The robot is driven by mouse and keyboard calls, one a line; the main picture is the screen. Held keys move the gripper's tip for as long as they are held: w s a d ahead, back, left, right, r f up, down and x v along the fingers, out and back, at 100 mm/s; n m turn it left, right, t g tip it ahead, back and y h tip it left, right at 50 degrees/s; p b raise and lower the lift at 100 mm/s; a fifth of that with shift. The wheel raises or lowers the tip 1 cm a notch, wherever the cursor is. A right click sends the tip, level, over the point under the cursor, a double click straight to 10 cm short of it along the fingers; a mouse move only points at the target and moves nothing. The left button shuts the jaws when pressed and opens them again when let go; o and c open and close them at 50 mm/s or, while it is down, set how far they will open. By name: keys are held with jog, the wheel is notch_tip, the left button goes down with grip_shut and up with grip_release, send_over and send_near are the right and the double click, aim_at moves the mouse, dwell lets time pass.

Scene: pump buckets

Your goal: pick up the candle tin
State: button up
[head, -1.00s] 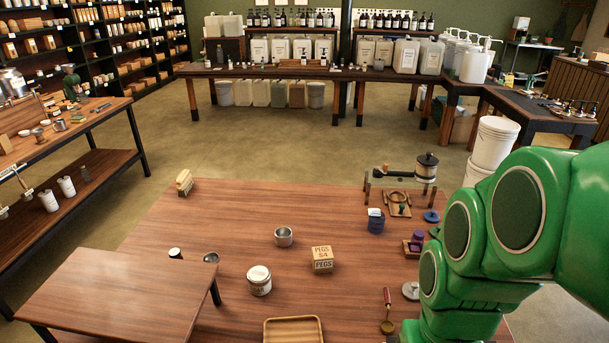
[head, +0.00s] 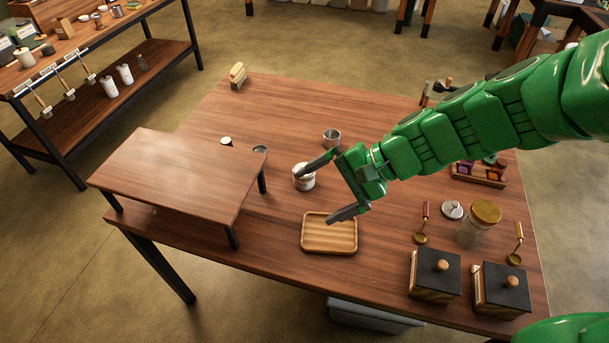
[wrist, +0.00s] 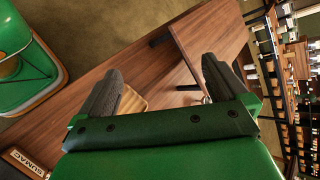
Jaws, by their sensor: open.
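A small open silver tin (head: 331,138) stands on the table behind my gripper in the head view. A second small round tin (head: 260,150) sits beside the raised wooden stand; I cannot tell which of the two is the candle tin. My gripper (head: 316,195) is open and empty, its fingers spread above the table and pointing left. The upper finger overlaps a white labelled jar (head: 306,184) in the head view; contact cannot be told. The wrist view also shows the spread fingers of my gripper (wrist: 160,88), with no tin clearly visible between them.
The wooden stand (head: 180,170) rises at the left. A wooden tray (head: 329,236) lies below my gripper. Two black-lidded boxes (head: 435,277) (head: 500,290), a glass jar (head: 470,232) and scoops are at the right. A brush (head: 237,76) stands at the far left corner.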

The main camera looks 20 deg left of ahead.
jog(key=w+a+f+m+t+y, duration=0.1)
jog(key=w+a+f+m+y, duration=0.15)
jog(key=w+a+m, duration=0.4)
jog(key=m+t+y, duration=0.2)
jog(key=m+t, duration=0.3)
jog(key=m, duration=0.2)
send_over(313, 179)
jog(key=s+d, duration=0.2)
jog(key=s, duration=0.1)
notch_tip(313, 179, down, 12)
jog(key=w+f+m, duration=0.1)
jog(key=f, duration=0.2)
jog(key=d+f+m+t+h, duration=0.1)
jog(key=f+m, duration=0.1)
jog(key=f, duration=0.1)
jog(key=w+d+f+m, duration=0.1)
jog(key=f+m, duration=0.1)
jog(key=f, duration=0.1)
jog(key=shift+w+d+f+h, duration=0.15)
jog(key=shift+w+f+h, duration=0.05)
jog(key=shift+w+h, duration=0.1)
jog(key=shift+x, duration=1.35)
jog(key=shift+w+a+f, duration=0.1)
jog(key=shift+a+f, duration=0.1)
jog(key=shift+a, duration=0.7)
jog(key=shift+a+f, duration=0.15)
jog(key=shift+a, duration=0.7)
jog(key=shift+x, duration=0.85)
jog(key=shift+w, duration=0.1)
jog(key=c, duration=1.1)
